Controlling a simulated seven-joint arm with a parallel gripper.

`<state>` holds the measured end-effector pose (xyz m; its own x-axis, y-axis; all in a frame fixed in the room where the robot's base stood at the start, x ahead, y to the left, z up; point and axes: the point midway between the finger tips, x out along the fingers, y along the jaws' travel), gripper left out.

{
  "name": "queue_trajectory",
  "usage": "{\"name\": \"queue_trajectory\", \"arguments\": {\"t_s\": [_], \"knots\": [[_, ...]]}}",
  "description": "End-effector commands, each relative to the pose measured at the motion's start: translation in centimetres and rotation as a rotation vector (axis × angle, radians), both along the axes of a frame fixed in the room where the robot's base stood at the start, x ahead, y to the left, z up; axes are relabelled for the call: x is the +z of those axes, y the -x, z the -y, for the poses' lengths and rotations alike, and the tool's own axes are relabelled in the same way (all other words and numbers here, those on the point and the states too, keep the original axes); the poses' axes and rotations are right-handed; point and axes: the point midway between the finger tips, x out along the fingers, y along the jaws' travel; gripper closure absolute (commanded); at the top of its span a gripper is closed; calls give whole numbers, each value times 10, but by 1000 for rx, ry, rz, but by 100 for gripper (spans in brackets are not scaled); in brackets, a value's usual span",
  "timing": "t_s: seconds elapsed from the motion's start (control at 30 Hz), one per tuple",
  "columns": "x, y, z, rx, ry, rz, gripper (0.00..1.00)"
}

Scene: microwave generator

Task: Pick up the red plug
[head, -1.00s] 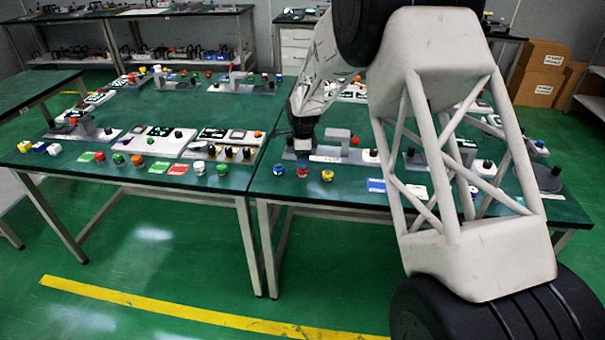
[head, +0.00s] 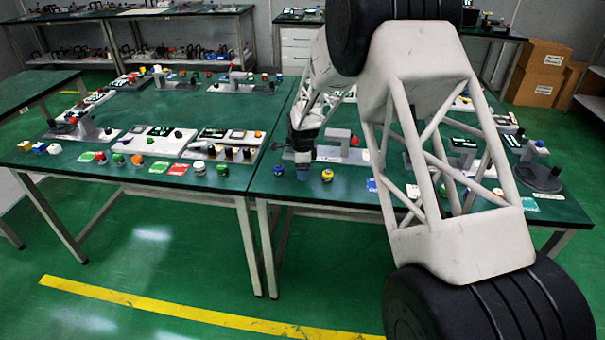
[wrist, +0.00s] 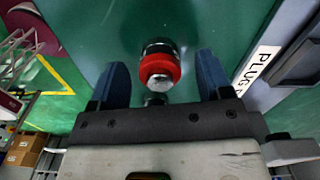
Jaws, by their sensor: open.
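The red plug (wrist: 158,70) shows in the wrist view as a round red collar with dark and metallic parts, between my two blue fingers. My gripper (wrist: 160,60) is open, with a visible gap on each side of the plug. In the head view my gripper (head: 303,175) points down at the front of the right green table and hides the red plug. The blue plug (head: 278,170) is just left of it and the yellow plug (head: 327,175) just right. How far the fingertips reach down beside the plug is hard to tell.
A grey panel with a "PLUG" label (wrist: 258,68) lies close to the right finger in the wrist view. A grey fixture (head: 337,145) stands behind the plug row. The green tabletop (head: 262,182) is clear near its front edge.

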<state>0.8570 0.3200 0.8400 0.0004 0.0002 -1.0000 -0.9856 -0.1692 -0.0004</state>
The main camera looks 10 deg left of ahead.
Motion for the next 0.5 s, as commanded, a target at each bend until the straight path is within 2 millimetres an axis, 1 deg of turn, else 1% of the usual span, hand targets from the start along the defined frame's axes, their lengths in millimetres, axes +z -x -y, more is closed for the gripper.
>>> {"name": "queue_trajectory", "arguments": {"t_s": [0.33,0.5], "knots": [[0,0,0,0,0,0,28],[0,0,0,0,0,0,54]]}}
